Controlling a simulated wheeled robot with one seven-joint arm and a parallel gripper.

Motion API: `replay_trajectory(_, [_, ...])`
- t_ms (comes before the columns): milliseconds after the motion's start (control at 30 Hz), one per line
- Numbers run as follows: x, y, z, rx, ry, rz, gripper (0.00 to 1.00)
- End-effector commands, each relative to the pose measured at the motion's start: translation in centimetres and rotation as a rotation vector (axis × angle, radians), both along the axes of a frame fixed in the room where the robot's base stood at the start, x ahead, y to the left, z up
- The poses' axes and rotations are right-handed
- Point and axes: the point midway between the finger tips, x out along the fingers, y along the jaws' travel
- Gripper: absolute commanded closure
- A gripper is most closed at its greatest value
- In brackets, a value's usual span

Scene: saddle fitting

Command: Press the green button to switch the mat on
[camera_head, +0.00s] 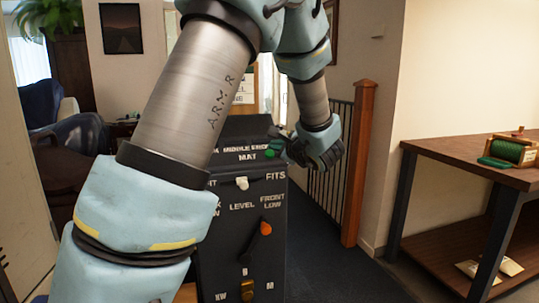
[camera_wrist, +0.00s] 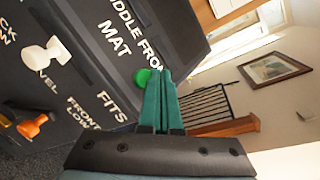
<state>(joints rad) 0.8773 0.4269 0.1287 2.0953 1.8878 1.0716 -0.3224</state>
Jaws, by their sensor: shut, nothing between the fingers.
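A dark control panel (camera_head: 245,225) stands upright in front of me, lettered "MAT" near its top. The round green button (camera_wrist: 143,77) is beside that word in the wrist view; it also shows in the head view (camera_head: 270,154), partly hidden by my gripper. My gripper (camera_wrist: 160,73) has two teal fingers pressed together with nothing between them. Their tips are right beside the button in the wrist view and overlap its edge. I cannot tell whether they touch it. In the head view, my gripper (camera_head: 283,147) reaches in from the panel's right side.
The panel also has a white knob (camera_head: 242,183) and an orange knob (camera_head: 265,229). A black railing with a wooden post (camera_head: 358,165) stands behind to the right. Dark floor lies between.

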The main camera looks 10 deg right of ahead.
Motion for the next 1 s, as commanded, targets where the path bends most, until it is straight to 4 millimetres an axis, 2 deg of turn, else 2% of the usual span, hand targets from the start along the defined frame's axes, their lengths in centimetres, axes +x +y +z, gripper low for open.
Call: replay_trajectory(1000, [0.52,0.07,-0.74,-0.001,0.000,0.000,1.00])
